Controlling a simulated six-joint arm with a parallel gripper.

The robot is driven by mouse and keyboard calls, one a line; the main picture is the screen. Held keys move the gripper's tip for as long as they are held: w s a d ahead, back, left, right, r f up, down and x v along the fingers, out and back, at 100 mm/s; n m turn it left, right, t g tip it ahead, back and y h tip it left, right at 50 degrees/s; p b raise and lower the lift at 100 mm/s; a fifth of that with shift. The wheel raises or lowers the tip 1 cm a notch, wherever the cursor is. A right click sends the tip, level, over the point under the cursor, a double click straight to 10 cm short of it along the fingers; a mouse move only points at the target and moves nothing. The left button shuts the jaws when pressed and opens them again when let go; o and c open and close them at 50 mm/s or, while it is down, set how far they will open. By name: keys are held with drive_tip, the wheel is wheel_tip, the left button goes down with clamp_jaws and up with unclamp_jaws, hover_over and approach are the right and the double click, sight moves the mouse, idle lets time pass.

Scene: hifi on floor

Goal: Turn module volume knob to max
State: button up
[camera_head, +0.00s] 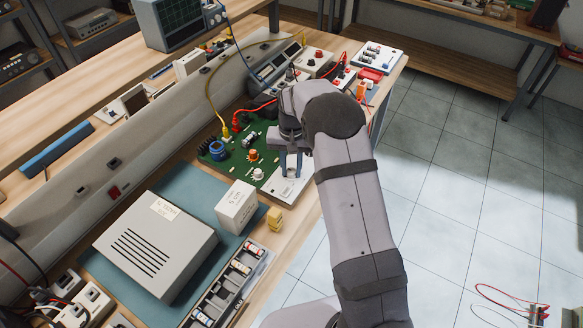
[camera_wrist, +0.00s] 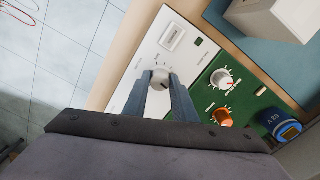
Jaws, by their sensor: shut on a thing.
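The white module panel (camera_wrist: 143,57) lies beside a green circuit board, and its near end also shows in the head view (camera_head: 288,188). Its grey-white volume knob (camera_wrist: 160,76) stands between my two fingertips in the wrist view. My gripper (camera_wrist: 161,84) is shut on the knob, with one finger on each side. In the head view my gripper (camera_head: 291,165) reaches down onto the white panel, and my arm hides part of the panel and the knob. The knob's pointer and exact setting are too small to read.
The green board (camera_head: 241,170) carries a white knob (camera_wrist: 222,79), an orange knob (camera_wrist: 222,117) and a blue coil (camera_wrist: 280,125) close to my gripper. A white box (camera_head: 236,207) and yellow block (camera_head: 274,218) stand nearby. Red and yellow cables run behind.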

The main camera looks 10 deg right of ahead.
sight(291, 170)
drive_tip(key=m, duration=0.5)
drive_tip(key=shift+m, duration=0.3)
drive_tip(key=m, duration=0.6)
drive_tip(key=shift+r, duration=0.1)
drive_tip(key=m, duration=0.6)
drive_tip(key=shift+m, duration=0.3)
drive_tip(key=m, duration=0.5)
drive_tip(key=shift+w+m, duration=0.1)
drive_tip(key=shift+m, duration=0.2)
drive_tip(key=o, duration=1)
drive_tip(key=shift+o, duration=0.2)
drive_tip(key=shift+r+b, duration=1.15)
drive_tip(key=shift+r, duration=2.5)
